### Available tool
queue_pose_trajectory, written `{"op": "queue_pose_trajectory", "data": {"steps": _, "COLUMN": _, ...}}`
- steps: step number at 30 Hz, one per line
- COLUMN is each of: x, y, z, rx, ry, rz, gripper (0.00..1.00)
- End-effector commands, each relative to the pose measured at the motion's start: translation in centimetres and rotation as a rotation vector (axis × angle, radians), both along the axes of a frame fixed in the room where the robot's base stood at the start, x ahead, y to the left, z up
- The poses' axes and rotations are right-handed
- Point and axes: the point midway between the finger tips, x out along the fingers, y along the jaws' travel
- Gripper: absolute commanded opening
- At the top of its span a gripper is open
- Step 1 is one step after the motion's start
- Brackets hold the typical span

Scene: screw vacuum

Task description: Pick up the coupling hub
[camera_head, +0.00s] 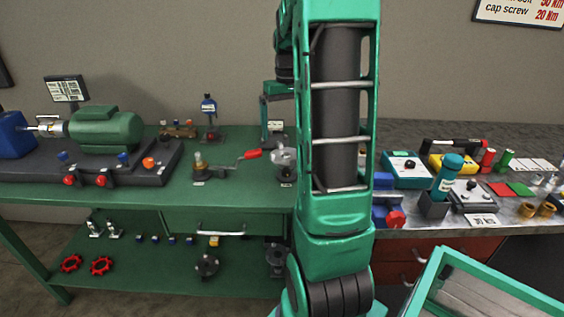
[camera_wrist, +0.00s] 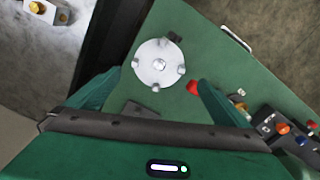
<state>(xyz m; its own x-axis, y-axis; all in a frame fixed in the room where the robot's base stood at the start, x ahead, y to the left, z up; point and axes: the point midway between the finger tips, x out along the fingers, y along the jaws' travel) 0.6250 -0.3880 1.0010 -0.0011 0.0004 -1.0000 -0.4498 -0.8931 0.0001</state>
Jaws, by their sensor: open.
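A silver round hub with several small knobs around its rim, which looks like the coupling hub (camera_wrist: 159,63), stands on the green bench top in the wrist view. It also shows in the head view as a silver piece (camera_head: 283,157) just left of my arm, partly hidden by it. My gripper (camera_wrist: 160,78) is open and empty, its two green fingers spread on either side of the hub in the picture. I cannot tell the exact height between them. In the head view my gripper (camera_head: 277,108) hangs above the bench.
A red-handled crank tool (camera_head: 245,155) lies left of the hub. A green motor (camera_head: 105,127) sits on a dark base further left. The right metal bench holds a blue-capped bottle (camera_head: 447,175) and several small parts. Dark round parts (camera_head: 206,264) stand on the lower shelf.

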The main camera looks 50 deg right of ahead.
Motion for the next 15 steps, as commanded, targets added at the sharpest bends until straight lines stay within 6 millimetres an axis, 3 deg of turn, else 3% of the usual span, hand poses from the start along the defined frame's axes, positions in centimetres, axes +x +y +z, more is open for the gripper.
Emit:
{"op": "queue_pose_trajectory", "data": {"steps": 9, "x": 0.2, "y": 0.0, "z": -4.3, "rx": 0.002, "ry": 0.001, "rz": 0.002, "gripper": 1.0}}
{"op": "queue_pose_trajectory", "data": {"steps": 15, "x": 0.2, "y": 0.0, "z": -5.6, "rx": 0.0, "ry": 0.001, "rz": 0.003, "gripper": 1.0}}
